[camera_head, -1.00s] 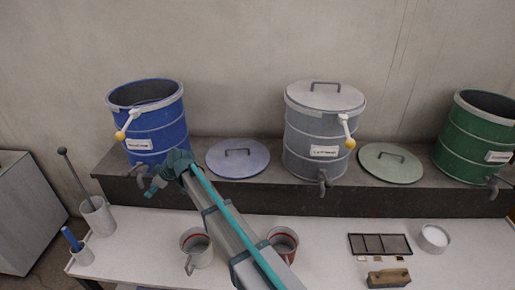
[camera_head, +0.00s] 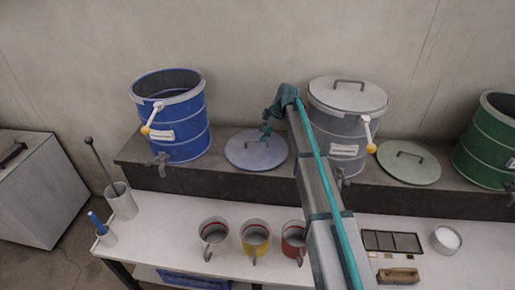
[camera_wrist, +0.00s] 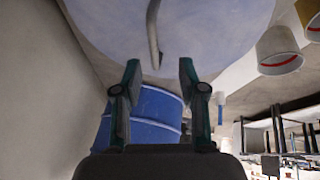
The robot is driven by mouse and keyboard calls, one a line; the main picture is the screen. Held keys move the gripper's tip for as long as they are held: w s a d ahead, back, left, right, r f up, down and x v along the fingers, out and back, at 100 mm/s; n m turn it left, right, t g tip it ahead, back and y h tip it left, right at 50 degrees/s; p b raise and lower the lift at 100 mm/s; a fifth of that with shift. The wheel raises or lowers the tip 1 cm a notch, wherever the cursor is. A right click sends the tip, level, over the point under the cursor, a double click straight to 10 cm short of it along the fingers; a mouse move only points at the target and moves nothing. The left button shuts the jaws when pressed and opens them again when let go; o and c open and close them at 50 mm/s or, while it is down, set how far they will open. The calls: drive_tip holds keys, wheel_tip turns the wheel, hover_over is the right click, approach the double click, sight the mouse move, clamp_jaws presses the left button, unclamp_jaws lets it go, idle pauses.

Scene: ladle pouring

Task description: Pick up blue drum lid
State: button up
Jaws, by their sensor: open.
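The blue drum lid (camera_head: 240,155) lies flat on the dark ledge, right of the open blue drum (camera_head: 182,132). My gripper (camera_head: 266,134) is over the lid's right part in the head view. In the wrist view, the pale blue lid (camera_wrist: 210,30) fills the top and its bar handle (camera_wrist: 153,35) runs down toward the gap between the fingers. My gripper (camera_wrist: 159,72) is open and empty, with its fingertips at either side of the handle's line and apart from it. In the head view the handle is hard to make out behind my gripper.
The grey lidded drum (camera_head: 340,120) stands close to the right of my arm, with a green lid (camera_head: 408,163) beyond it. The wall is close behind the ledge.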

sight(257, 141)
drive_tip(key=shift+x, duration=1)
drive_tip(key=shift+w+a+f+p, duration=0.4)
drive_tip(key=shift+f+p, duration=0.2)
drive_tip(key=shift+p, duration=0.1)
drive_tip(key=p+x, duration=0.1)
drive_tip(key=x, duration=0.2)
drive_tip(key=shift+w+a, duration=0.1)
drive_tip(key=shift+w, duration=0.1)
drive_tip(key=shift+f, duration=0.45)
clamp_jaws()
